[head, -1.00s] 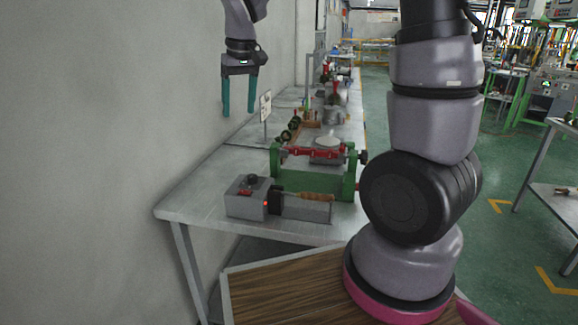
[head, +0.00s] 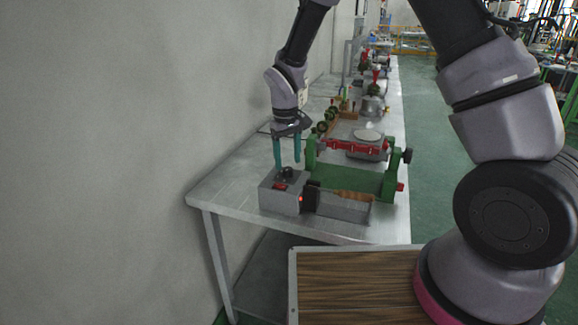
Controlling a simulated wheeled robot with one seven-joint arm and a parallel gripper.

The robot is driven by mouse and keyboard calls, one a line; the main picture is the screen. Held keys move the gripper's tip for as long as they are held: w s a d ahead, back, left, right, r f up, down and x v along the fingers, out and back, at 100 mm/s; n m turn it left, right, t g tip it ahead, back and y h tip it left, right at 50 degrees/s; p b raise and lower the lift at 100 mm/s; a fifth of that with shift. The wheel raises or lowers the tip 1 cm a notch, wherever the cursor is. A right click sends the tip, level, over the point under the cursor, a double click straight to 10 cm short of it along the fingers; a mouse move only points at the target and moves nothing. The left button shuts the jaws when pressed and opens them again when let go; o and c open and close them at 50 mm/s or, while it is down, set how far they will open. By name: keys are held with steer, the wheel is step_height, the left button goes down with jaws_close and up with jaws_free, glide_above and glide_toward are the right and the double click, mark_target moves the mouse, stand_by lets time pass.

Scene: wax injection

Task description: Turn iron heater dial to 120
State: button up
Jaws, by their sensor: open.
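The iron heater is a grey box (head: 281,196) near the front left of the metal table. The fingertips are at about the dial's height. I cannot tell whether they touch it. The dial's numbers and setting are too small to read.
An iron with a wooden handle (head: 352,196) rests in the grey holder (head: 343,209) right of the heater. A green frame with red clamps (head: 355,147) stands close behind. The wall is at the left. A wood-topped surface (head: 352,287) lies in front.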

mark_target(288, 172)
steer(key=shift+f, duration=1.4)
jaws_close()
steer(key=shift+m, duration=0.3)
steer(key=m, duration=0.4)
steer(key=shift+a+m, duration=0.1)
steer(key=shift+m, duration=0.3)
steer(key=m, duration=0.5)
steer(key=shift+m+g, duration=0.3)
